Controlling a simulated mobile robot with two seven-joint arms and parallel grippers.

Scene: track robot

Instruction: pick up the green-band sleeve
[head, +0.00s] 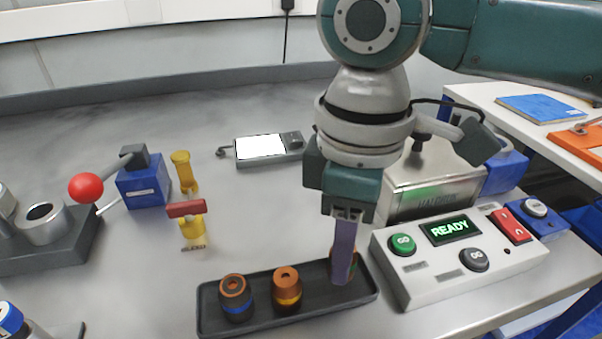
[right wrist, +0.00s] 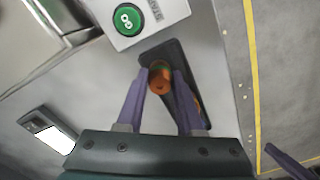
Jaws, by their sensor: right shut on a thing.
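A dark tray (head: 262,324) on the bench holds copper-coloured sleeves. The left sleeve (head: 236,298) has a blue band and the middle sleeve (head: 287,289) a yellow one. My right gripper (head: 343,280) points down at the tray's right end, shut on a third sleeve, mostly hidden behind its purple finger. In the right wrist view this copper sleeve (right wrist: 160,78) sits between the fingertips. A purple finger, seemingly of my left gripper (right wrist: 288,160), shows at the lower right.
A control box (head: 455,262) with a READY display stands close right of the tray. A metal box (head: 440,185) is behind it. A yellow post with a red handle (head: 187,208) and a red-knobbed lever (head: 87,188) stand left. The bench behind the tray is mostly clear.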

